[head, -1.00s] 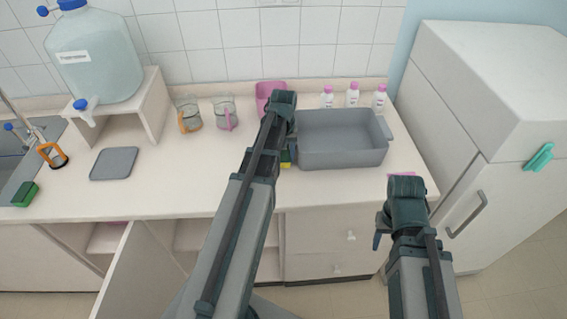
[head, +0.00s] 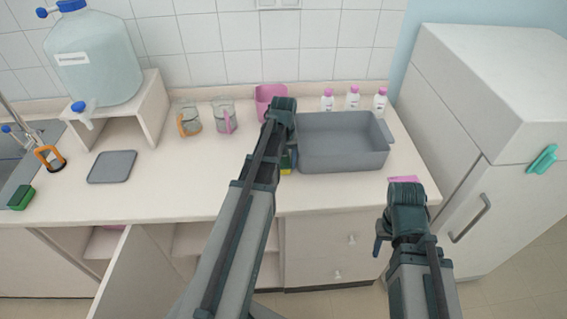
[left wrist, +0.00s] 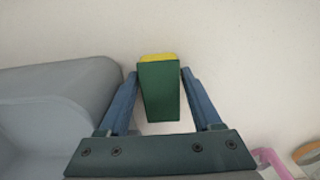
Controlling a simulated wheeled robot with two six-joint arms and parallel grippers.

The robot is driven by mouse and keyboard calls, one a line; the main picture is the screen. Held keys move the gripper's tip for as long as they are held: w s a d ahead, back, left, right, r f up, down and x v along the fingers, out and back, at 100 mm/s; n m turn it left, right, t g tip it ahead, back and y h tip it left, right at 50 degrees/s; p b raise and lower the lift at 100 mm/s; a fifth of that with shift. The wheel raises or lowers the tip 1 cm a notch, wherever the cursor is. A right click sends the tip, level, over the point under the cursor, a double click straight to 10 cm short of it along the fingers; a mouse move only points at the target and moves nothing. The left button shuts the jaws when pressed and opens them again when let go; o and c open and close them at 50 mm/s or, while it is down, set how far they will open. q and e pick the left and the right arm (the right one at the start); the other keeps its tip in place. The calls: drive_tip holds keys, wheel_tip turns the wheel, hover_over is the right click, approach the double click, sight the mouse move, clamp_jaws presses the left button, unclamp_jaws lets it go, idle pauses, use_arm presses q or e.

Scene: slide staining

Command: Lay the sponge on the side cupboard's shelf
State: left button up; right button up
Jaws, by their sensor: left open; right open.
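A green and yellow sponge (head: 286,162) stands on the counter beside the grey basin, partly hidden by my left arm in the head view. In the left wrist view the sponge (left wrist: 158,92) is between the two blue fingers of my left gripper (left wrist: 159,74), which is open. Narrow gaps show beside the sponge near the fingertips. My right gripper (head: 383,236) is open and empty, in front of the counter's right part. The cupboard under the counter has an open door (head: 137,278) and a shelf (head: 188,238) partly hidden by the door and my left arm.
The grey basin (head: 343,162) is just right of the sponge. A pink container (head: 269,97), two glass jugs (head: 223,117) and several small bottles (head: 353,99) stand behind. Another green block (head: 21,197) lies by the sink. The counter's front left is clear.

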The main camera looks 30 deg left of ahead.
wheel_tip(320, 180, up, 12)
drive_tip(key=p, duration=1.2)
drive_tip(key=shift+r, duration=0.2)
drive_tip(key=shift+f, duration=0.1)
